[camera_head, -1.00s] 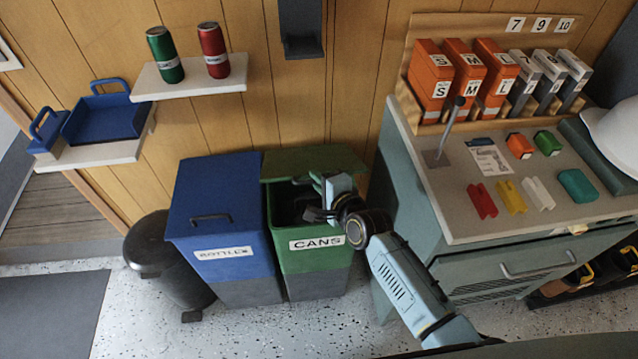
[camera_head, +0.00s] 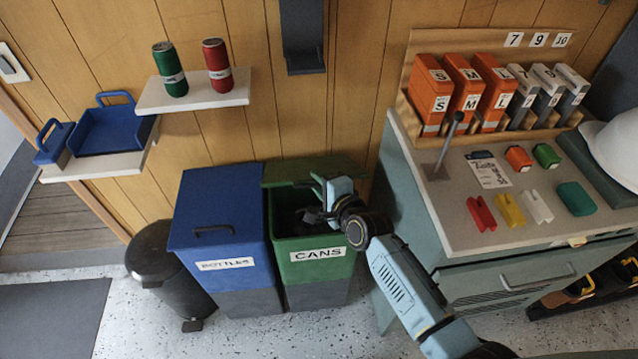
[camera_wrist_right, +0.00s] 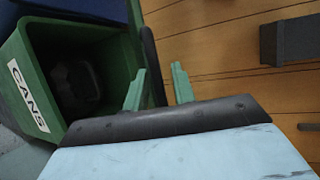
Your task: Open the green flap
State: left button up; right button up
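The green flap (camera_head: 318,168) is the lid of the green bin (camera_head: 318,272) labelled CANS. It stands raised at the back of the bin, by the wooden wall, and the bin's mouth is uncovered. My right gripper (camera_head: 314,198) is over the mouth, just in front of the flap and partly covering it. In the right wrist view, my right gripper's two fingers (camera_wrist_right: 158,78) are apart. A dark edge, perhaps the flap seen edge-on, shows between them; contact is unclear. The green bin (camera_wrist_right: 35,75) is at left there, with a grey shape inside. My left gripper is not in view.
A closed blue bin (camera_head: 218,215) stands against the green bin's left side, with a black pedal bin (camera_head: 168,265) beyond. The workbench (camera_head: 450,230) is close on the right of my right arm. A shelf (camera_head: 195,95) with two cans is above.

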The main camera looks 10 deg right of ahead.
jog(key=shift+o, duration=0.3)
jog(key=shift+s, duration=0.1)
jog(key=shift+s, duration=0.2)
jog(key=p+v, duration=0.2)
jog(key=v, duration=1)
jog(key=shift+s+d+r, duration=0.25)
jog(key=shift+s, duration=0.05)
